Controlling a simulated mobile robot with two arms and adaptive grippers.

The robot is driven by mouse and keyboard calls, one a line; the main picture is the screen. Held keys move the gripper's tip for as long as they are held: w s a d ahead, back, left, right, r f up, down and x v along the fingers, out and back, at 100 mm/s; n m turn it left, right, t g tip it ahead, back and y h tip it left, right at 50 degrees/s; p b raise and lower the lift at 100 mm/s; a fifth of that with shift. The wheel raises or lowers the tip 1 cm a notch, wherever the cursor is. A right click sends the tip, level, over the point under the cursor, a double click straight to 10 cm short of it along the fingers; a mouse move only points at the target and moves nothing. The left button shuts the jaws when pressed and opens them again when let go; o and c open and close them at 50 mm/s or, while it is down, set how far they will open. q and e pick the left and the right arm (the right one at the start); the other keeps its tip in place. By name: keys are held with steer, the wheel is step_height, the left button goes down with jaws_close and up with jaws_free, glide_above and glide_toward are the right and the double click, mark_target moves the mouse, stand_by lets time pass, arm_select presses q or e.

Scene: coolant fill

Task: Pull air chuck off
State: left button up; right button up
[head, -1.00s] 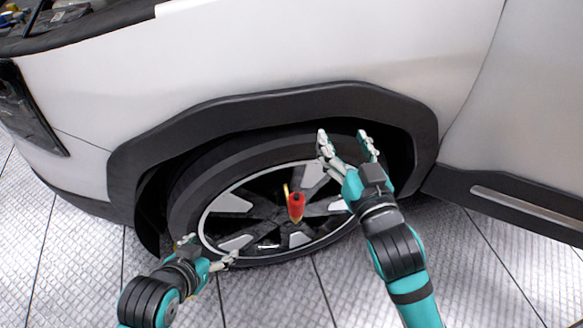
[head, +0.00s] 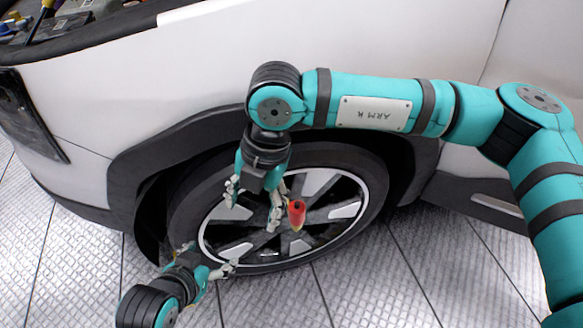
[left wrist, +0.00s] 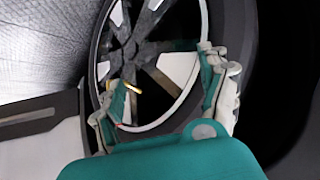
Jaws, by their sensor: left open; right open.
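The air chuck (head: 297,214) is red and stands out in front of the wheel (head: 345,210), right of the hub. My right gripper (head: 252,207) is open in front of the wheel's left part. Its right finger is close beside the chuck; I cannot tell whether they touch. Nothing shows between its fingers. My left gripper (head: 210,258) is open and empty at the tyre's lower left edge. In the left wrist view its two fingers (left wrist: 163,68) are spread before the wheel, with a thin brass piece (left wrist: 133,88) beside the left finger.
The white car body (head: 390,50) and its dark wheel arch (head: 190,130) surround the top of the wheel. The open engine bay (head: 75,20) is at the top left. The tiled floor (head: 400,280) in front is clear. My right arm spans the view across the fender.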

steer(key=w+d+r+m+t+h, duration=0.2)
steer(key=w+d+h, duration=0.1)
steer(key=w+d, duration=0.3)
steer(key=b, duration=0.2)
glide_above(297, 207)
steer(key=shift+t, duration=0.3)
steer(key=f, duration=0.6)
steer(key=s+f, duration=0.1)
steer(key=f, duration=0.2)
steer(key=shift+a+f, duration=0.2)
steer(key=shift+f, duration=0.15)
steer(key=f, duration=0.4)
steer(key=w+f+b, duration=0.1)
steer(key=f, duration=0.1)
steer(key=shift+d+f, duration=0.2)
steer(key=shift+f, duration=0.2)
arm_select(q)
steer(key=w+d+r+t+h, duration=0.1)
steer(key=w+d+r+t, duration=0.1)
steer(key=r, duration=0.4)
steer(key=w+d+r+t+h, duration=0.1)
steer(key=w+r+t, duration=0.4)
steer(key=r+t, duration=0.1)
steer(key=shift+w+d+m+t, duration=0.25)
steer(key=shift+d+m+t, duration=0.05)
steer(key=shift+d+t, duration=0.1)
arm_select(e)
steer(key=shift+w+f, duration=0.1)
steer(key=shift+f, duration=0.4)
